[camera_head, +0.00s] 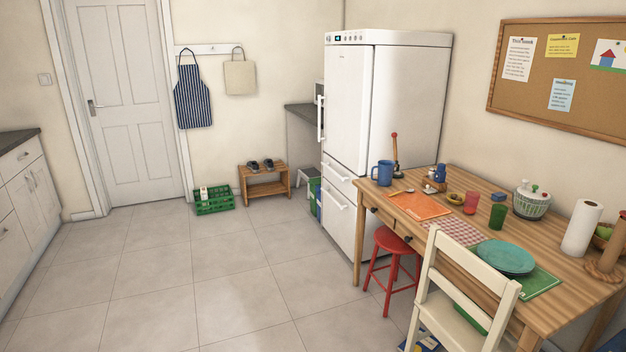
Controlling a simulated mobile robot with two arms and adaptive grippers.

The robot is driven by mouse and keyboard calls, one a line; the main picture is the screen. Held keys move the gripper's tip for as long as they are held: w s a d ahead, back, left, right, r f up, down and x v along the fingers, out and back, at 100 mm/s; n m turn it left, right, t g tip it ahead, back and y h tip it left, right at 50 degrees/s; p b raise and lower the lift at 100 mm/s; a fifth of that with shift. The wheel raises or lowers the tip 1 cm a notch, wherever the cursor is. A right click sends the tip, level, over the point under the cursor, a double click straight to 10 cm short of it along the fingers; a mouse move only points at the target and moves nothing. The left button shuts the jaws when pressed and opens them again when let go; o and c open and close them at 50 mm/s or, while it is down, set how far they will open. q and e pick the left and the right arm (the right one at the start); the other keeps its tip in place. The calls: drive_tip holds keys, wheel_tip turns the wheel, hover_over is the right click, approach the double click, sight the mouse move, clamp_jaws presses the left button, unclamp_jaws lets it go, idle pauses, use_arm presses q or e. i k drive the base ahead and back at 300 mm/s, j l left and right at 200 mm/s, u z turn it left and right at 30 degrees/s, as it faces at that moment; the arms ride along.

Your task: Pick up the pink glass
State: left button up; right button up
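A small pinkish-red glass (471,203) stands upright on the wooden table (556,262) at the right. It is between a small bowl (455,198) on its left and a green glass (497,216) on its right. Neither of my grippers shows in the head view, so nothing is seen touching the glass.
A cream chair (470,262) and a red stool (392,262) stand at the table's near side. A blue mug (383,173), an orange placemat (419,205) and a teal plate (505,257) are on the table. The white fridge (375,110) stands behind.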

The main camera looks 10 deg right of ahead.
sight(472, 198)
drive_tip(key=i, duration=0.75)
drive_tip(key=i+j+z, duration=0.1)
drive_tip(key=i, duration=0.6)
drive_tip(key=i+j, duration=0.15)
drive_tip(key=i, duration=0.6)
drive_tip(key=z, duration=0.05)
